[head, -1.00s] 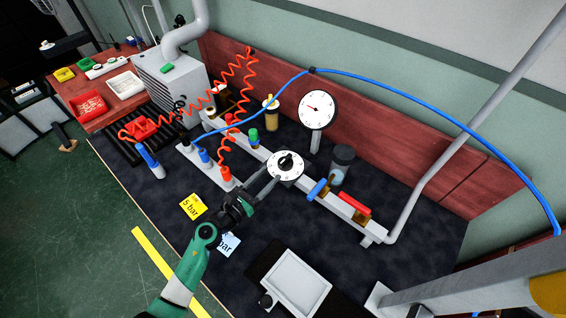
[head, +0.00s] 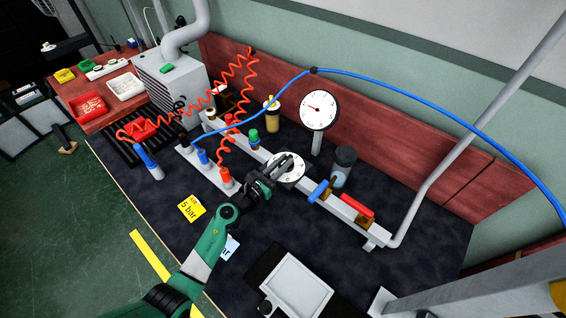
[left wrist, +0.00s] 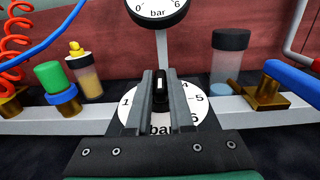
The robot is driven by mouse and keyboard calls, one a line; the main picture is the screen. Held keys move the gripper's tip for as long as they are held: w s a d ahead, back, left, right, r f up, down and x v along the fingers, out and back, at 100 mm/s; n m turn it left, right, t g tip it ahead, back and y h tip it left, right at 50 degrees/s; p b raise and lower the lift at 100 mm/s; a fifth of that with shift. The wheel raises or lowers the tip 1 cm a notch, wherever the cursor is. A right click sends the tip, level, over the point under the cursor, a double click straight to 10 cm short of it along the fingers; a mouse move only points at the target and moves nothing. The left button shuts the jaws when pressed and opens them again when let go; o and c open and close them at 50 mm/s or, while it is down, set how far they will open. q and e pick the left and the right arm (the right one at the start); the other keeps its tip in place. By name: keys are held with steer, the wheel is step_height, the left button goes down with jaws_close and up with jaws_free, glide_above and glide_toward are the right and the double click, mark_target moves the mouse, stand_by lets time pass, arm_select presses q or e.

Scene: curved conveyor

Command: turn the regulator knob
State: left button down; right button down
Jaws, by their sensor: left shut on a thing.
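The regulator dial (head: 293,176) is a white disc with numbers, set on the grey rail in the head view. Its black knob (left wrist: 160,92) with a white mark stands at its middle in the left wrist view. My left gripper (head: 285,163) is at the dial, its two grey fingers on either side of the knob and shut on it. The fingers cover part of the dial (left wrist: 190,115); 1 and 5 show beside them. The pressure gauge (head: 319,110) stands behind, with its needle toward the left. My right gripper is not in view.
A blue-handled valve (head: 318,190) and a red-handled valve (head: 356,205) sit right of the dial. A clear-bowled cylinder (head: 343,165) stands behind. A green-capped fitting (head: 254,137) is to the left.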

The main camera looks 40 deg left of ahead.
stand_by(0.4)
arm_select(q)
steer(key=h+b, duration=0.1)
steer(key=m+h, duration=0.1)
steer(key=shift+a+f+m+h+b, duration=0.15)
steer(key=shift+a+m+h+b, duration=0.1)
steer(key=shift+m+h+b, duration=0.1)
steer(key=m+h+b, duration=0.1)
steer(key=h+b, duration=0.1)
steer(key=m+g+h+b, duration=0.1)
steer(key=m+h+b, duration=0.1)
steer(key=h+b, duration=0.1)
steer(key=m+g+h+b, duration=0.1)
steer(key=m+h+b, duration=0.1)
steer(key=b, duration=0.1)
steer(key=shift+w+a+f+h, duration=0.1)
steer(key=shift+a+f+h, duration=0.05)
steer(key=shift+a+h, duration=0.2)
steer(key=shift+r+m+g+h+b, duration=0.25)
steer(key=shift+m+g+h+b, duration=0.25)
steer(key=shift+b, duration=0.35)
steer(key=shift+d, duration=0.1)
steer(key=c, duration=0.8)
jaws_free()
